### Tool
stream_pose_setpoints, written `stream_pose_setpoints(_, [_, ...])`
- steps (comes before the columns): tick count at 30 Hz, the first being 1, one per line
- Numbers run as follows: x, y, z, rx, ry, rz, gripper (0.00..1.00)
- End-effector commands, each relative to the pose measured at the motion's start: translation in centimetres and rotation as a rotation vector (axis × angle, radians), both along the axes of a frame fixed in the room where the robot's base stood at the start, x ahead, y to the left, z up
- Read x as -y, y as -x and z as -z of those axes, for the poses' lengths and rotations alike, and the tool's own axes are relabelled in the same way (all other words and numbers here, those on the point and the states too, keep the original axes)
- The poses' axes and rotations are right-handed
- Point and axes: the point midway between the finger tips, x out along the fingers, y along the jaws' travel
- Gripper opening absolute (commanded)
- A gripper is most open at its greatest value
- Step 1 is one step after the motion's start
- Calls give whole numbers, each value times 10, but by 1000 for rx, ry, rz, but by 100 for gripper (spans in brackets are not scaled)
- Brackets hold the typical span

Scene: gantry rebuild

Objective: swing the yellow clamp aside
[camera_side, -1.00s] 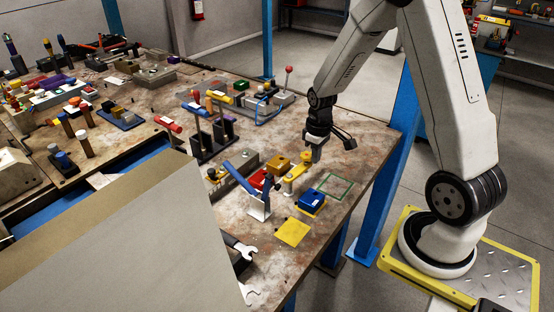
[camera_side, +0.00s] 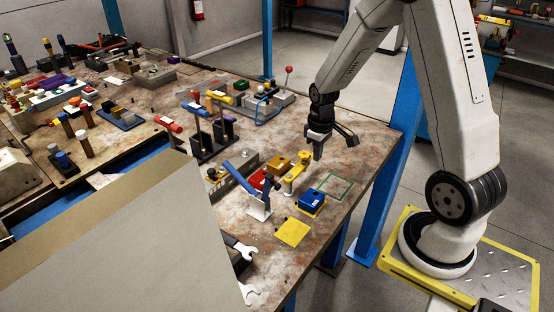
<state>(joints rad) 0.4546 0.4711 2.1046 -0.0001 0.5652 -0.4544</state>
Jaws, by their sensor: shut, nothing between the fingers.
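The yellow clamp (camera_side: 292,179) is a slim yellow bar on the right part of the workbench, next to a yellow block (camera_side: 278,163) and a red part (camera_side: 259,179). My gripper (camera_side: 318,154) is shut and empty. In the picture it is up and to the right of the clamp's far end, with a small gap between them. I cannot tell its exact height above the bench.
A blue-and-yellow block (camera_side: 311,201), a green square outline (camera_side: 338,186) and a yellow square (camera_side: 293,232) lie in front. A blue lever on a white bracket (camera_side: 259,207) stands to the left. A red-knobbed lever (camera_side: 288,76) stands behind. The bench right of my gripper is clear.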

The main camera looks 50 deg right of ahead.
Motion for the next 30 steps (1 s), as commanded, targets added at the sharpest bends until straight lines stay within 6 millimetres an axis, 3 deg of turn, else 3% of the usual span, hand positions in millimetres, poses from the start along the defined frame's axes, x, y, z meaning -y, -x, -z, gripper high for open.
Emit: stream_pose_setpoints(30, [0,0,-58,2,1,0,0])
